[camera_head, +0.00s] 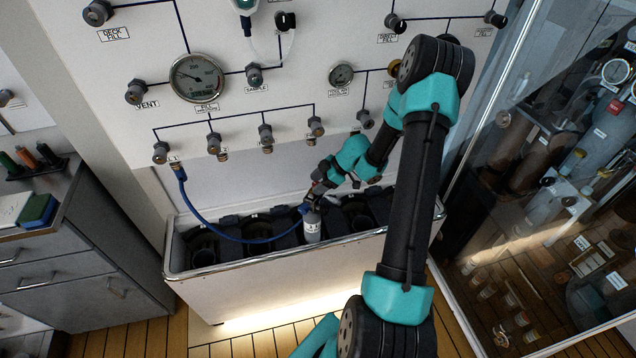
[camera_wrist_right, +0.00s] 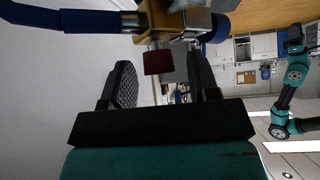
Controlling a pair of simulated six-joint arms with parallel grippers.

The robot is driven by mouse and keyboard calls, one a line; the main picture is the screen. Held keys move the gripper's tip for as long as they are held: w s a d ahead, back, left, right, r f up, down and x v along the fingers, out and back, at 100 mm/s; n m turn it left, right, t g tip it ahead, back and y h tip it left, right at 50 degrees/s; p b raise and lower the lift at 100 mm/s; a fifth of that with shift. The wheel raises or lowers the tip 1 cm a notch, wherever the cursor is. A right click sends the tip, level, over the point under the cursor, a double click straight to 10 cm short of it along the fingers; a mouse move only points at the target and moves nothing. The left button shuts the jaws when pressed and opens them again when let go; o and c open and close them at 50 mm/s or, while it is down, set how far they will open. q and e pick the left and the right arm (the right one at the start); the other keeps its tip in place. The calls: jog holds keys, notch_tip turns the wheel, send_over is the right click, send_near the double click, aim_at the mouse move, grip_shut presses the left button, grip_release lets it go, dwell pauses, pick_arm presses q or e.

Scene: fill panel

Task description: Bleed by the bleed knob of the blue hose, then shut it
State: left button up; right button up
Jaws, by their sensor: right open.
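The blue hose (camera_head: 232,238) hangs from a panel outlet at the left and runs to the top of a white-labelled cylinder (camera_head: 312,228) in the trough. In the right wrist view the hose (camera_wrist_right: 60,17) enters a brass fitting (camera_wrist_right: 180,22). A dark red knob (camera_wrist_right: 158,62), seemingly the bleed knob, sticks out of the fitting toward my gripper. My right gripper (camera_head: 314,196) is at the hose end above the cylinder. In its wrist view the gripper (camera_wrist_right: 162,80) is open, with the knob between its fingers, apart from both. My left gripper is not seen.
The panel (camera_head: 240,110) with several valve knobs and gauges rises behind. The trough (camera_head: 275,255) has dark slots. A glass cabinet (camera_head: 560,190) stands at the right, a grey drawer unit (camera_head: 70,265) at the left. A teal arm (camera_wrist_right: 295,75) shows in the wrist view.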

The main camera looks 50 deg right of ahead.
jog(key=shift+s+d+r, duration=0.25)
jog(key=shift+d+r, duration=0.15)
jog(key=s+d+r, duration=0.1)
jog(key=s+d, duration=0.7)
jog(key=d, duration=0.2)
jog(key=shift+s+r, duration=0.15)
jog(key=shift+s, duration=0.15)
